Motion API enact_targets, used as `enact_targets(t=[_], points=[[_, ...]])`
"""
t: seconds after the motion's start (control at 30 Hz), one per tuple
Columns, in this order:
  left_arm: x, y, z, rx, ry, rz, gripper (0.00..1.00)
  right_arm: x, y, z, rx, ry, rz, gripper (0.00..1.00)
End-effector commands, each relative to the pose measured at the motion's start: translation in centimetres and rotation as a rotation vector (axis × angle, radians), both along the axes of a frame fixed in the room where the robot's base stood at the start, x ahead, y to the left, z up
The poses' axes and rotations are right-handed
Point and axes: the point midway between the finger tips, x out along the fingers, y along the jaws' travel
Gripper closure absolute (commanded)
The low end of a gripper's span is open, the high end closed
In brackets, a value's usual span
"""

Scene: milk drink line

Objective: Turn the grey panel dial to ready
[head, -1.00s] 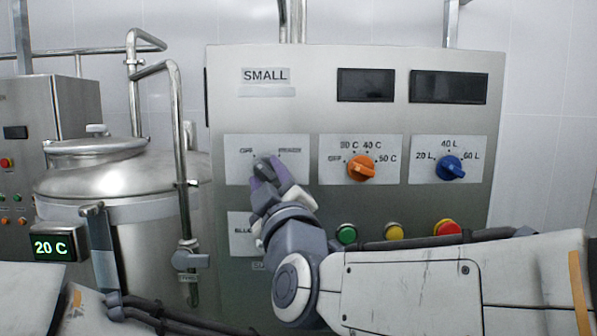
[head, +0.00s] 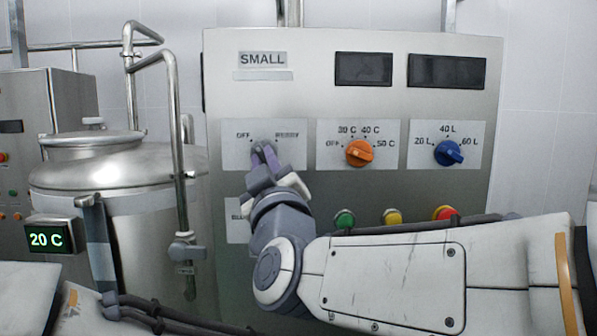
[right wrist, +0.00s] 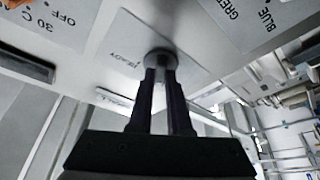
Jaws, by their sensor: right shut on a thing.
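The grey dial (head: 263,145) sits on the left label plate of the steel panel, between the OFF mark on its left and the READY mark on its right. My right gripper (head: 263,155) is shut on the dial. In the right wrist view, the two dark fingers (right wrist: 160,75) hold the round grey dial (right wrist: 160,57) from both sides. The fingers hide much of the dial, and I cannot tell exactly where it points.
An orange dial (head: 360,153) and a blue dial (head: 448,153) are to the right on the panel. Green (head: 345,219), yellow (head: 392,217) and red (head: 445,213) buttons are below, close to my right arm. A steel tank (head: 120,180) stands left.

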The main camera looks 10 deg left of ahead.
Motion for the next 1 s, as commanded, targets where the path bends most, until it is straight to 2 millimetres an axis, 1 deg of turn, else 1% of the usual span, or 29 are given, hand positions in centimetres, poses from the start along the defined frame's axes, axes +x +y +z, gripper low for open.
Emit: enact_targets(t=[0.03,0.1,0.4,0.7,1.0], points=[[0.0,0.0,-1.1,0.0,0.0,0.0,0.5,-0.1,0.2,-0.7,0.038,0.012,0.003,1.0],[0.0,0.0,-1.8,0.0,0.0,-0.001,0.5,-0.1,0.2,-0.7,0.101,0.029,0.003,1.0],[0.0,0.0,-4.2,0.0,0.0,-0.001,0.5,-0.1,0.4,-0.7,0.374,0.109,0.003,1.0],[0.0,0.0,-5.7,0.0,0.0,-0.001,0.5,-0.2,0.7,-0.5,0.648,0.19,0.002,1.0],[0.0,0.0,-6.3,0.0,0.0,-0.001,0.5,-0.2,0.9,-0.4,0.918,0.269,0.002,1.0]])
